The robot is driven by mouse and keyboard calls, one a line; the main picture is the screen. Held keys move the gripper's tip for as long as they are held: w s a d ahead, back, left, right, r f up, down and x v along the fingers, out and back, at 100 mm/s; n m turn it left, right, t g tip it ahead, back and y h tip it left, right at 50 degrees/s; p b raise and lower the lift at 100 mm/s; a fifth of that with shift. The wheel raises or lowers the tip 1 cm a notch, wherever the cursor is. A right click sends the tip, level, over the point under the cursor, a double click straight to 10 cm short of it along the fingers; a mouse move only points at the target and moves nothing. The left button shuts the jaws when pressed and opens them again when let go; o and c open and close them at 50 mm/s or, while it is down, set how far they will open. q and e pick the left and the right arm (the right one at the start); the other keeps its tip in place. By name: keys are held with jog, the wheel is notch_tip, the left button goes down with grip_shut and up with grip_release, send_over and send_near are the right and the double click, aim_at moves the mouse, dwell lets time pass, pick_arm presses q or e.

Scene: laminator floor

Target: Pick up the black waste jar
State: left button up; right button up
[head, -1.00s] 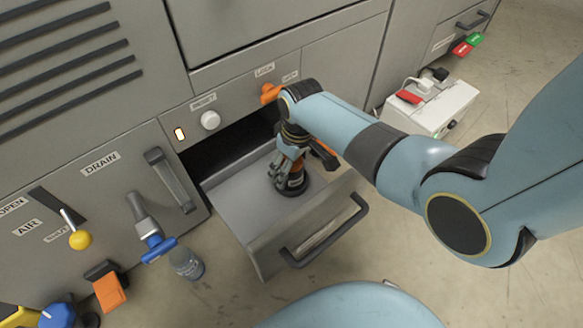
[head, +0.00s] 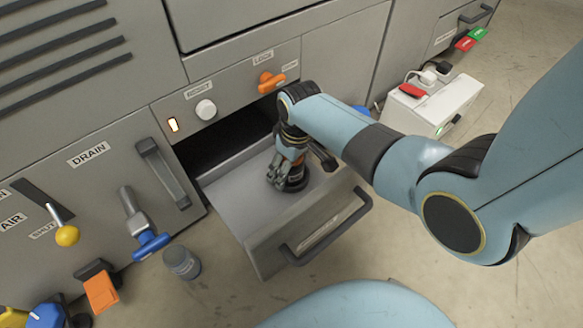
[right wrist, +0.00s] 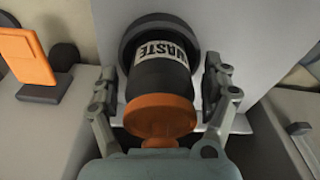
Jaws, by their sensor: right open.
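The black waste jar (head: 293,184) stands in the open drawer (head: 233,205), mostly hidden behind my right gripper in the head view. In the right wrist view the jar (right wrist: 158,82) shows a white WASTE label, a wide black base and an orange top toward my palm. My right gripper (head: 284,172) reaches down from above. In the right wrist view its two fingers (right wrist: 161,95) are open, one on each side of the jar. I cannot tell whether either finger touches it. My left gripper is not in view.
The drawer's front wall and dark handle (head: 328,228) stick out over the floor. An orange knob (head: 271,81) and a white knob (head: 206,110) sit above. A small grey jar (head: 182,262) stands below the blue drain valve (head: 151,245). A white box (head: 433,103) is at right.

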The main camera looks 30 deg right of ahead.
jog(key=c, duration=1.5)
jog(key=shift+r, duration=0.15)
